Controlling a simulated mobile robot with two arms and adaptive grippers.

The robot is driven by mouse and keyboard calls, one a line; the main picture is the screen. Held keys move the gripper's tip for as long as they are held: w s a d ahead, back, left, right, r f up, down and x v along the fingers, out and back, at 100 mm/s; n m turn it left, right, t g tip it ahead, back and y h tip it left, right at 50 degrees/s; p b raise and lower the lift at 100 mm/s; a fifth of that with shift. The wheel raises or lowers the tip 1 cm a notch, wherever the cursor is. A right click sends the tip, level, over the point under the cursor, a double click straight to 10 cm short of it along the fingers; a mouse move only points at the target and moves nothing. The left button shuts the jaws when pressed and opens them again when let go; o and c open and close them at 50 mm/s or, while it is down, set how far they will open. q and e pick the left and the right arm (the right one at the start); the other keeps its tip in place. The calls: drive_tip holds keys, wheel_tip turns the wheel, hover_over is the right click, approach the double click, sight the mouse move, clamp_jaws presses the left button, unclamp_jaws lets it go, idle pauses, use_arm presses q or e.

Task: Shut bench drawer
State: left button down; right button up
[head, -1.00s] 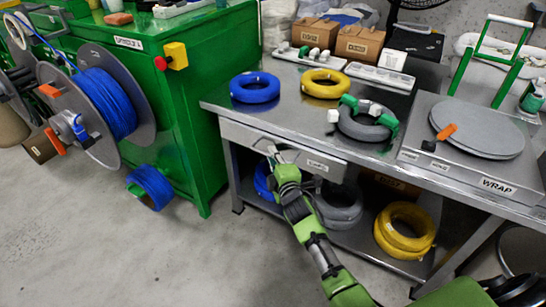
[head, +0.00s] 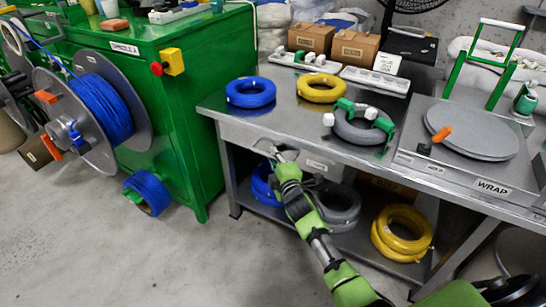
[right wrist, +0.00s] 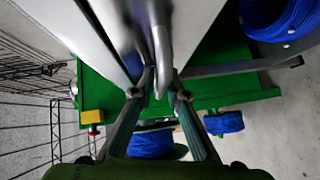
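The bench drawer (head: 241,134) is a grey metal front under the left part of the steel bench top, with a pale label on its right part. How far it stands out is hard to judge. My right gripper (head: 281,155) is at the middle of the drawer front. In the right wrist view, its two fingertips (right wrist: 161,88) are close together at a thin metal bar (right wrist: 160,58), apparently the handle, beside a pale panel. Whether they grip it is unclear. My left gripper is not in view.
On the steel bench (head: 290,122) lie a blue coil (head: 250,93), a yellow coil (head: 320,88) and a grey coil (head: 358,130). More coils lie on the lower shelf. A green cabinet (head: 195,120) and a blue cable reel (head: 103,108) stand left. The floor in front is clear.

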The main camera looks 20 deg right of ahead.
drive_tip(key=shift+s, duration=0.2)
drive_tip(key=s+a+r, duration=0.1)
drive_tip(key=s, duration=1)
drive_tip(key=shift+s+a+r, duration=0.15)
drive_tip(key=shift+s+r, duration=0.05)
drive_tip(key=shift+r, duration=0.15)
drive_tip(key=shift+f, duration=0.1)
